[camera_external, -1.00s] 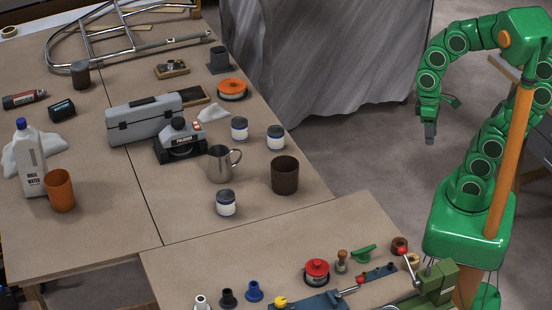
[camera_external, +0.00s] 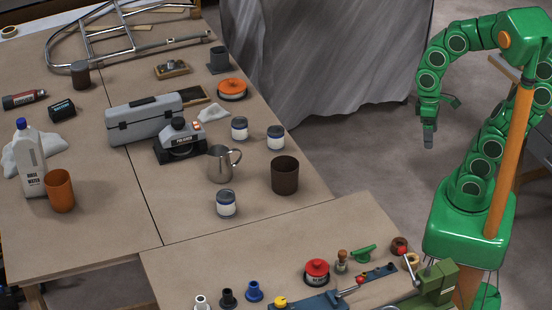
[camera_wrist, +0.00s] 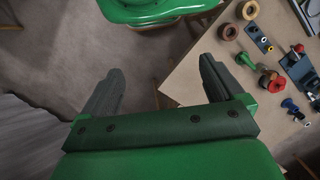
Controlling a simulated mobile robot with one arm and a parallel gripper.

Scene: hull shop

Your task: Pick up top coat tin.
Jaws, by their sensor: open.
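Three similar small tins with pale labels and dark blue-grey lids stand upright on the brown table: one at the back (camera_external: 239,129), one to its right (camera_external: 276,138) and one nearer the front (camera_external: 226,204). Their labels are too small to read, so I cannot tell which is the top coat tin. My gripper (camera_external: 428,142) hangs over the floor to the right of the table, well apart from all three tins. In the wrist view my gripper (camera_wrist: 160,67) is open, with nothing between its fingers. No tin shows in the wrist view.
A steel jug (camera_external: 220,165) and a dark brown cup (camera_external: 285,175) stand among the tins. A polisher (camera_external: 180,143) and grey toolbox (camera_external: 145,118) are to the left. The front bench holds a red-topped reel (camera_external: 317,272) and a green vise (camera_external: 437,283). Grey sheeting (camera_external: 320,50) hangs behind.

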